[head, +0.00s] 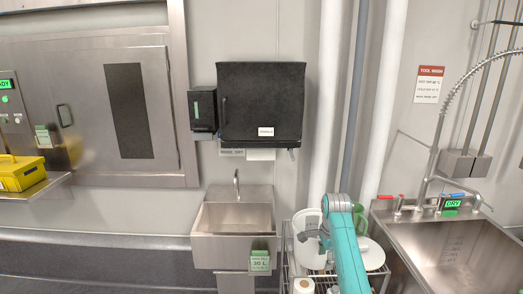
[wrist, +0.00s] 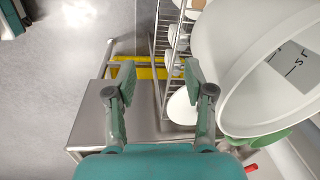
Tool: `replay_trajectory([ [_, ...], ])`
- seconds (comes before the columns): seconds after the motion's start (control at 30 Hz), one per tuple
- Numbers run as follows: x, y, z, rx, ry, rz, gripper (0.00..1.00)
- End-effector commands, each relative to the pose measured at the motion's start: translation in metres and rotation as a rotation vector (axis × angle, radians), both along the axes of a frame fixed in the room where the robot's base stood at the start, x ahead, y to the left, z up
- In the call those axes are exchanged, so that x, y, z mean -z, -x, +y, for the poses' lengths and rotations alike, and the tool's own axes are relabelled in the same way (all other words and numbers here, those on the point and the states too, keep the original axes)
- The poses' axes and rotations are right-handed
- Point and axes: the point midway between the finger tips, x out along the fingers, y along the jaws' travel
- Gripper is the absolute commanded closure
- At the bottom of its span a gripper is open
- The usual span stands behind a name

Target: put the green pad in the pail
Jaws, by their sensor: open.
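A white pail (wrist: 232,75) with a grey volume label fills the right of the wrist view. A white round vessel, likely the same pail (head: 308,218), stands on the wire rack in the head view, partly behind my gripper. My gripper (wrist: 158,85) is open with nothing between its fingers, left of the pail. In the head view my gripper (head: 313,234) is small and its fingers are hard to make out. A green object (wrist: 268,141) shows below the pail in the wrist view, and green (head: 360,212) shows beside my arm. I cannot tell whether either is the pad.
A wire rack (wrist: 160,45) holds white dishes close to my gripper. A small sink (head: 232,217) is left and a large steel sink (head: 455,245) right in the head view. A yellow case (head: 22,172) sits at far left. Floor (wrist: 85,60) is clear at left.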

Motion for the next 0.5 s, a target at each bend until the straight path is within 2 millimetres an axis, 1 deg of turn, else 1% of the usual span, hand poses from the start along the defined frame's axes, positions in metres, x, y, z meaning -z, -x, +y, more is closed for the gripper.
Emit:
replay_trajectory([
  [0.03,0.023,0.007,0.001,-0.022,0.003,-0.012,0.47],
  [0.2,0.092,0.03,0.004,-0.113,0.022,-0.088,0.47],
  [0.3,0.129,0.048,0.005,-0.166,0.036,-0.132,0.47],
  [0.37,0.15,0.059,0.006,-0.2,0.046,-0.16,0.47],
  [0.4,0.163,0.068,0.007,-0.22,0.053,-0.179,0.47],
  [0.5,0.193,0.091,0.009,-0.274,0.072,-0.223,0.47],
])
